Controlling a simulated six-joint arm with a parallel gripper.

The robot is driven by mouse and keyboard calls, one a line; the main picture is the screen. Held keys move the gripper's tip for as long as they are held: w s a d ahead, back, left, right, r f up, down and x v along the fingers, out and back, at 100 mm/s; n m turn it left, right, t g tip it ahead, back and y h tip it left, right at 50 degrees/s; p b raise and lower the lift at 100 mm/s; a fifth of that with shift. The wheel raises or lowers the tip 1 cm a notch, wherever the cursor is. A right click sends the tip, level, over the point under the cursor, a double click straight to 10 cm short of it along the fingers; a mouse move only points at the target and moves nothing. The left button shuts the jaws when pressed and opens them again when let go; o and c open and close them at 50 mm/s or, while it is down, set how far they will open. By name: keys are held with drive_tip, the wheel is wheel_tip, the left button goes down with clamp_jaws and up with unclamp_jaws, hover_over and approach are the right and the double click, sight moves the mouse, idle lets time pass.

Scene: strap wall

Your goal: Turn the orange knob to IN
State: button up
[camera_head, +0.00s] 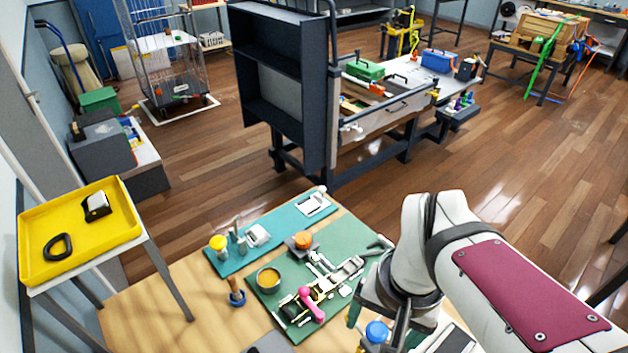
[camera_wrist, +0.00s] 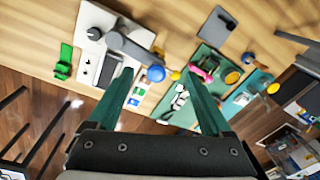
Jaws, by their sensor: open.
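The orange knob (camera_head: 303,240) is a round cap on a dark base. It sits near the back edge of the green board (camera_head: 258,300) on the wooden table, in the head view. Any IN marking is too small to read. I cannot make the knob out surely in the wrist view; my right finger may cover it. My gripper (camera_wrist: 157,78) is open and empty, its two green fingers spread wide above the table. In the head view my gripper is partly hidden by my arm, right of the green board and apart from the knob.
A yellow-filled cup (camera_head: 268,278), a pink-handled clamp (camera_head: 306,292) and metal parts crowd the green board. A teal board (camera_head: 225,262) with a yellow knob (camera_head: 218,242) lies behind. A blue knob (camera_head: 376,331) stands near my gripper. A yellow tray (camera_head: 75,210) stands left.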

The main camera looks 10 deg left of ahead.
drive_tip(key=w+a+f+n+t, duration=0.1)
drive_tip(key=w+a, duration=0.3)
drive_tip(key=w, duration=0.4)
drive_tip(key=w+a+f+n+t, duration=0.1)
drive_tip(key=w+a+n, duration=0.15)
drive_tip(key=w, duration=0.65)
drive_tip(key=t, duration=0.2)
approach(303, 238)
drive_tip(key=shift+n+h, duration=0.3)
drive_tip(key=shift+n, duration=0.05)
drive_tip(key=x, duration=0.8)
drive_tip(key=shift+w+a+f, duration=0.15)
drive_tip(key=shift+a+f, duration=0.1)
clamp_jaws()
